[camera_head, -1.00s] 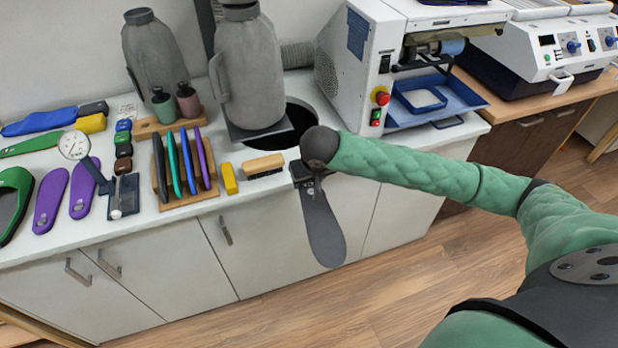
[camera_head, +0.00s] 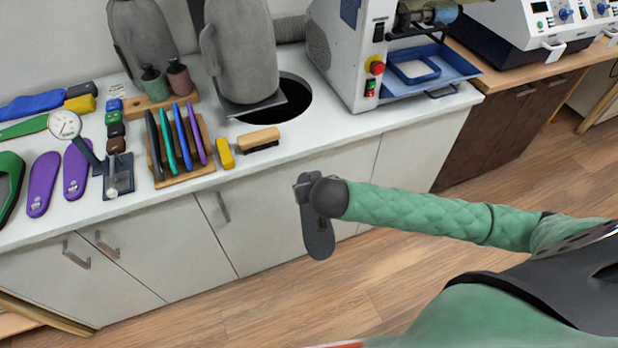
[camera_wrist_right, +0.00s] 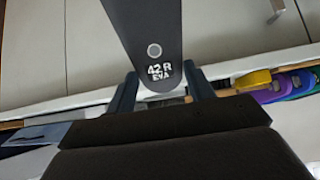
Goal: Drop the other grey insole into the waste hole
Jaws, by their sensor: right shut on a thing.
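The grey insole (camera_head: 319,241) hangs from my right gripper (camera_head: 307,188) in the head view, in front of the cabinet doors and below counter height in the picture. In the right wrist view the insole (camera_wrist_right: 152,22) shows its end marked "42 R EVA" between the two fingers of my right gripper (camera_wrist_right: 160,88), which is shut on it. The waste hole (camera_head: 294,97) is a round dark opening in the white counter, behind and above the gripper in the picture. A grey foot form partly covers its left side. My left gripper is not in view.
The grey foot form (camera_head: 243,55) stands on a plate beside the hole. A wooden brush (camera_head: 259,138) and a yellow block (camera_head: 225,153) lie in front of it. A wooden rack (camera_head: 190,175) with coloured insoles is to the left. A white machine (camera_head: 345,60) stands right of the hole.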

